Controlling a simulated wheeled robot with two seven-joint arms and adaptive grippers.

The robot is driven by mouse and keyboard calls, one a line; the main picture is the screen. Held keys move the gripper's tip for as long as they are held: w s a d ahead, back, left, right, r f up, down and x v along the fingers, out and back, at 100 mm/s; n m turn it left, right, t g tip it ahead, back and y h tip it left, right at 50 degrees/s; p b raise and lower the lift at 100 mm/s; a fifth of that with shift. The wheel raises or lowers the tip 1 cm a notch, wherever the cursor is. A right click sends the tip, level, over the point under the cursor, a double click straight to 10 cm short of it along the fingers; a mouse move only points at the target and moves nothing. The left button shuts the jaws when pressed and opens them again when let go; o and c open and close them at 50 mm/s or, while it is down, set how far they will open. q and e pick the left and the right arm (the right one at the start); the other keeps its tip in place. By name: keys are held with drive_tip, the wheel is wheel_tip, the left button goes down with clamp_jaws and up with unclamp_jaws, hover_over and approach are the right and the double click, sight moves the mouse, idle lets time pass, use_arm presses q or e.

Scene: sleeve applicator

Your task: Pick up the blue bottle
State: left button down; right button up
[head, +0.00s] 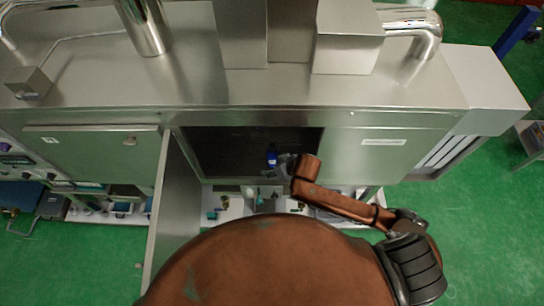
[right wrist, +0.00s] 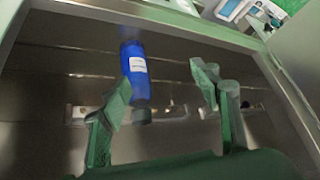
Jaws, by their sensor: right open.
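The blue bottle (head: 272,156) stands inside the dark open compartment of the steel machine in the head view. In the right wrist view the blue bottle (right wrist: 135,72) has a white label and a dark end. My right gripper (head: 280,165) is at the compartment opening, close to the bottle. In the right wrist view my right gripper (right wrist: 165,95) is open, with its two fingers apart. The bottle shows by the left finger, partly behind it; I cannot tell if they touch. My left gripper is not in view.
The steel machine (head: 120,85) has an open door (head: 170,205) hanging out on the left of the compartment. The compartment's side walls and edges bound the space around my right gripper. Pipes and small parts show below the opening. Green floor (head: 470,230) is clear at the right.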

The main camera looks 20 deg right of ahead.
sight(274, 153)
drive_tip(key=shift+h, duration=0.3)
drive_tip(key=w, duration=0.1)
drive_tip(key=w+d, duration=0.1)
drive_tip(key=w, duration=0.1)
drive_tip(key=w+d, duration=0.1)
drive_tip(key=shift+w+r, duration=0.15)
drive_tip(key=shift+w, duration=0.25)
drive_tip(key=shift+w+d, duration=0.3)
drive_tip(key=shift+w, duration=0.15)
drive_tip(key=x, duration=0.2)
drive_tip(key=shift+w+f, duration=0.15)
drive_tip(key=shift+f, duration=0.1)
drive_tip(key=x, duration=0.2)
drive_tip(key=p+x, duration=0.1)
drive_tip(key=x, duration=0.1)
drive_tip(key=shift+w+d, duration=0.2)
drive_tip(key=shift+w, duration=0.05)
drive_tip(key=shift+w+a+f, duration=0.15)
drive_tip(key=shift+w+f, duration=0.05)
drive_tip(key=shift+f, duration=0.25)
drive_tip(key=shift+c, duration=0.4)
drive_tip(key=shift+r, duration=0.1)
drive_tip(key=c, duration=1.4)
